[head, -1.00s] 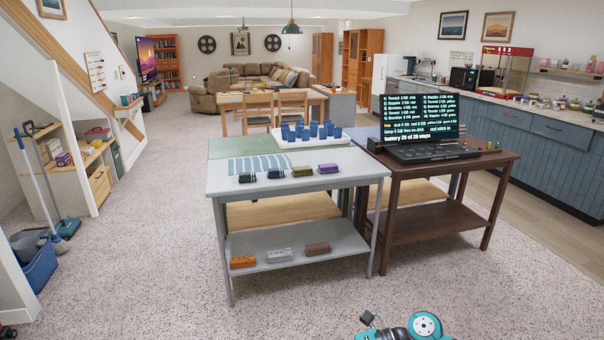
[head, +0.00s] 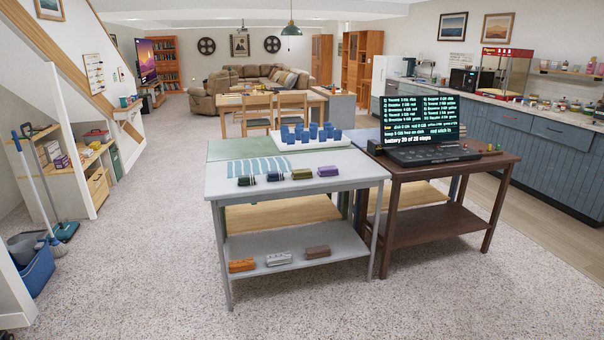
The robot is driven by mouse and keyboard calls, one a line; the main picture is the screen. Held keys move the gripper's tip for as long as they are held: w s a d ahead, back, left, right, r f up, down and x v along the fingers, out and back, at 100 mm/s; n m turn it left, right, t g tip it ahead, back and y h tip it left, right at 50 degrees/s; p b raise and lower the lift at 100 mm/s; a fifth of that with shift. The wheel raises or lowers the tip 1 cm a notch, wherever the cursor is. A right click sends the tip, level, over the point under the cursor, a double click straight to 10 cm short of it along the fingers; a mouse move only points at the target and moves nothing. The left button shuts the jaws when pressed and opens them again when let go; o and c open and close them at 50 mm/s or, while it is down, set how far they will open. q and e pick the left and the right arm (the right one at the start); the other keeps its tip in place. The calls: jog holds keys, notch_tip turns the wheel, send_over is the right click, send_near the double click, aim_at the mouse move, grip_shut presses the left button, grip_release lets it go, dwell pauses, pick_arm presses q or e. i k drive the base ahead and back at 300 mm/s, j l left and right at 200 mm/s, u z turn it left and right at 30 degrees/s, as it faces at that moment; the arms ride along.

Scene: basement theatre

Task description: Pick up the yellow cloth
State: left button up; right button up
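No cloth in view is plainly yellow. Small folded bundles that look like cloths lie in a row on the grey table (head: 222,188). From left to right they are a blackish-green bundle (head: 247,181), a dark blue bundle (head: 275,177), an olive-yellow bundle (head: 302,174) and a purple bundle (head: 328,171). The olive-yellow one is the closest to yellow. On the table's lower shelf lie an orange bundle (head: 242,265), a grey bundle (head: 279,259) and a brown bundle (head: 317,252). Neither of my grippers is in view.
Blue cups (head: 316,133) stand on a white tray (head: 290,147) behind. Striped blue-white strips (head: 258,167) lie on the tabletop. A brown table (head: 435,166) with a console screen (head: 420,118) adjoins on the right. A blue bucket (head: 36,272) stands at left. The carpet in front is clear.

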aim_at(299, 174)
jog(key=i+j, duration=0.1)
jog(key=i, duration=1.55)
